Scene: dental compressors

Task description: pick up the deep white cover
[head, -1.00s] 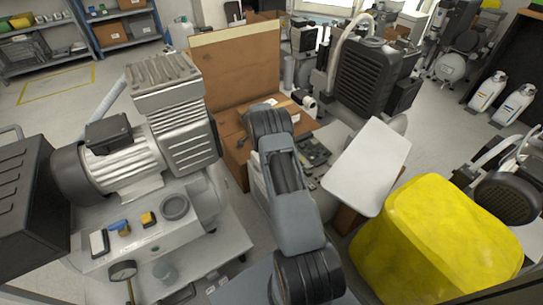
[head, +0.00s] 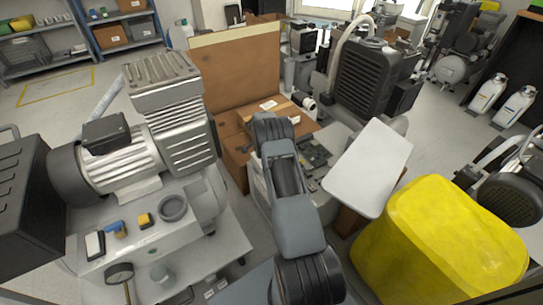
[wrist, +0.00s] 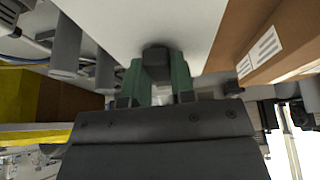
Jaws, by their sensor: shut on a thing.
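The deep white cover (head: 369,167) shows in the head view as a pale, tilted panel right of my arm. In the wrist view a broad white surface (wrist: 140,22), which looks like the same cover, lies just beyond my fingers. My gripper (wrist: 156,75) has green fingers shut around a dark grey block-like piece against that white surface. I cannot tell whether this piece is a handle of the cover. In the head view my gripper is hidden behind my arm, and so is its contact with the cover.
A yellow covered item (head: 440,240) stands close at the right. A cardboard box (head: 235,150) with a label is behind my arm. A compressor (head: 135,165) with gauge stands at the left, and a black-finned unit (head: 370,78) behind. Free room around my arm is narrow.

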